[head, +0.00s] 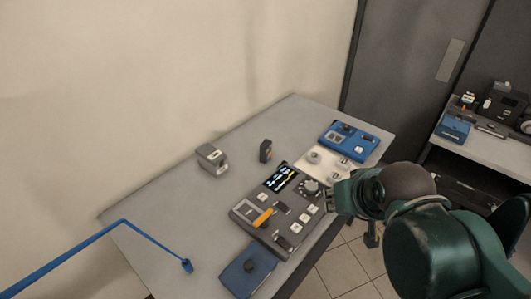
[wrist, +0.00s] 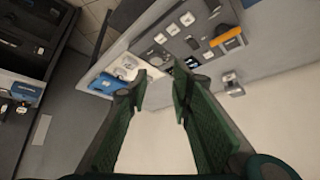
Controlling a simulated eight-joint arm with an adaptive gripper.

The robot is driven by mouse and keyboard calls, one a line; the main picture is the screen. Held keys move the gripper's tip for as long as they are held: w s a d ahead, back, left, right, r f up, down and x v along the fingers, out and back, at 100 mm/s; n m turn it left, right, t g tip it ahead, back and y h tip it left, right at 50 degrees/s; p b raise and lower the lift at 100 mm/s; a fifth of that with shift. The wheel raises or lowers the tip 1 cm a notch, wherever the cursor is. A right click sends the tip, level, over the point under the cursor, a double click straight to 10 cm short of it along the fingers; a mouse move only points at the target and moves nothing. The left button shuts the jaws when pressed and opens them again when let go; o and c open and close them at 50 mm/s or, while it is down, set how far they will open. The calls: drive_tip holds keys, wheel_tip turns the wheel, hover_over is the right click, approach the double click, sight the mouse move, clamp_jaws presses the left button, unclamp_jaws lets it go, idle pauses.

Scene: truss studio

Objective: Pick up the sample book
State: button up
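I cannot tell for certain which thing is the sample book. A small dark upright block (head: 265,150) and a grey boxy item (head: 212,158) stand farther back. My gripper (head: 334,198) is by the table's right edge, beside the large control panel (head: 256,230). In the wrist view my gripper (wrist: 160,90) has its two fingers apart with nothing between them.
A blue device (head: 349,141) and a white knobbed panel (head: 318,161) sit at the far right. A blue rod (head: 80,252) crosses the left side. Another bench (head: 490,150) with equipment stands right.

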drive_tip(key=o, duration=0.4)
drive_tip(key=shift+r, duration=0.1)
